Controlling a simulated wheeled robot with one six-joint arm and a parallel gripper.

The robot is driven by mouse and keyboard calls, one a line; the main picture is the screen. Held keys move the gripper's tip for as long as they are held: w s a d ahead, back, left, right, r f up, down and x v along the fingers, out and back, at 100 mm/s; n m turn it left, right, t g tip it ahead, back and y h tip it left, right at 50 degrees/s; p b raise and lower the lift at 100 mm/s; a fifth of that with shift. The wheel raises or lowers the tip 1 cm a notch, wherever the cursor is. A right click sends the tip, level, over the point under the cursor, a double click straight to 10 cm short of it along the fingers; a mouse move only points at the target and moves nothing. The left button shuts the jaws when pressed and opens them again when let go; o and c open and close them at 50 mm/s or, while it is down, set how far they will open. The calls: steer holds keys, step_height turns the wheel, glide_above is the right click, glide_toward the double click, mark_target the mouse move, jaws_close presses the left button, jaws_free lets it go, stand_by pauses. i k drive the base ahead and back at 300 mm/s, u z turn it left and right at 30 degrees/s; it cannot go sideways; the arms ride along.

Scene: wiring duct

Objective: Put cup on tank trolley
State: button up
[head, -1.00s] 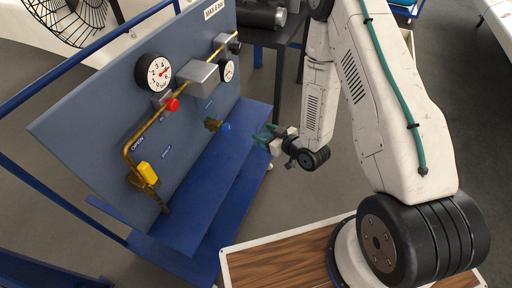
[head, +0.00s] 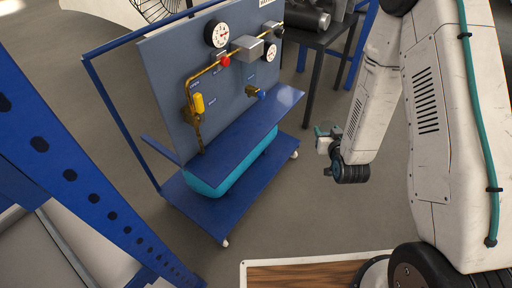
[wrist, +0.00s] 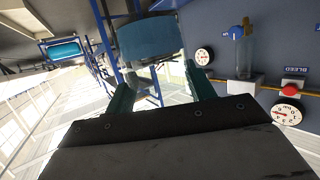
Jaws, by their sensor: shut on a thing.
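My gripper (head: 321,135) is at the right of the panel trolley in the head view, apart from it. In the wrist view its two teal fingers (wrist: 158,80) stand apart and are shut on the cup. The cup is small in the head view and its outline there is unclear. A blue, round-sided form shows around the fingertips in the wrist view; I cannot tell how much of it is the cup. The blue trolley (head: 207,218) carries a teal tank (head: 232,176), partly hidden under a blue shelf (head: 238,128).
A blue-grey panel (head: 170,85) with gauges, brass pipe and valves rises from the trolley. A dark table (head: 322,38) with machinery stands behind. A perforated blue post (head: 70,175) is close at left. Grey floor (head: 300,215) is clear between the trolley and my arm.

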mark_target(282, 100)
steer(key=u, duration=0.35)
steer(key=k, duration=0.2)
steer(key=z, duration=1.25)
steer(key=i, duration=1.15)
steer(key=u, duration=0.9)
steer(key=i, duration=0.5)
steer(key=u, duration=0.5)
